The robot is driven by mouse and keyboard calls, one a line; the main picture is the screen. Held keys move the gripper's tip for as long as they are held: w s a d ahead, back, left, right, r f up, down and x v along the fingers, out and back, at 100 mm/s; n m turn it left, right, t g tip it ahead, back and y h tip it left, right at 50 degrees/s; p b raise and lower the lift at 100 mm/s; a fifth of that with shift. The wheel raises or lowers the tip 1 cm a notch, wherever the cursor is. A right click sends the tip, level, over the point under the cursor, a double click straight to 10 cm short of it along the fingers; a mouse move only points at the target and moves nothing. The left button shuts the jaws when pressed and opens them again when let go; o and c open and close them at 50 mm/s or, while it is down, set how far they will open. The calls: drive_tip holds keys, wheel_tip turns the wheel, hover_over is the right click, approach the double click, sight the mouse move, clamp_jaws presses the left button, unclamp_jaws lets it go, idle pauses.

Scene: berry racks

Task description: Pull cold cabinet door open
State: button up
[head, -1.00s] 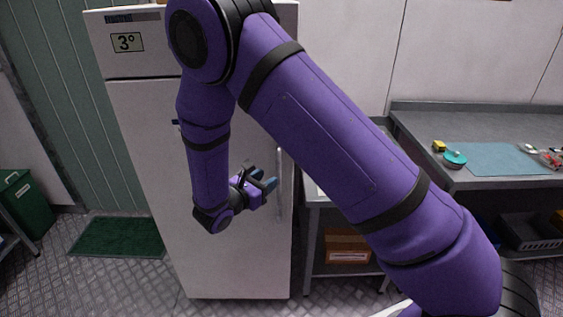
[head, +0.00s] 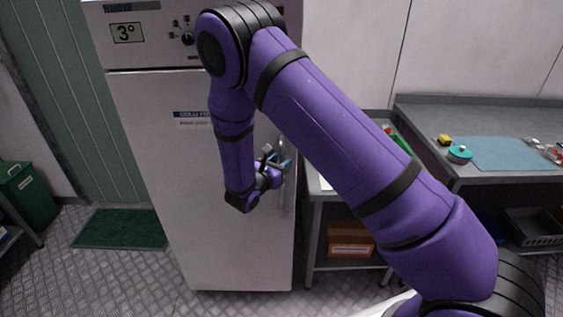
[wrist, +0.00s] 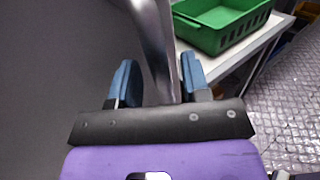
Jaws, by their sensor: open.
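The cold cabinet (head: 160,230) is a tall white unit with a 3° display on its upper panel. Its door (head: 155,130) is shut. A vertical metal handle (head: 289,200) runs along the door's right side and also shows in the wrist view (wrist: 158,45). My gripper (head: 280,160) is at the handle. In the wrist view my gripper (wrist: 155,84) is open, its two blue fingers on either side of the handle bar, with a gap visible at each finger. My arm hides the upper part of the handle in the head view.
A table with a green crate (wrist: 222,25) stands just right of the cabinet. A worktop with a blue mat (head: 500,153) is further right. A green floor mat (head: 120,229) and a green bin (head: 28,195) are at left.

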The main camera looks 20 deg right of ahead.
drive_tip(key=shift+w+d, duration=0.25)
drive_tip(key=shift+d, duration=0.1)
clamp_jaws()
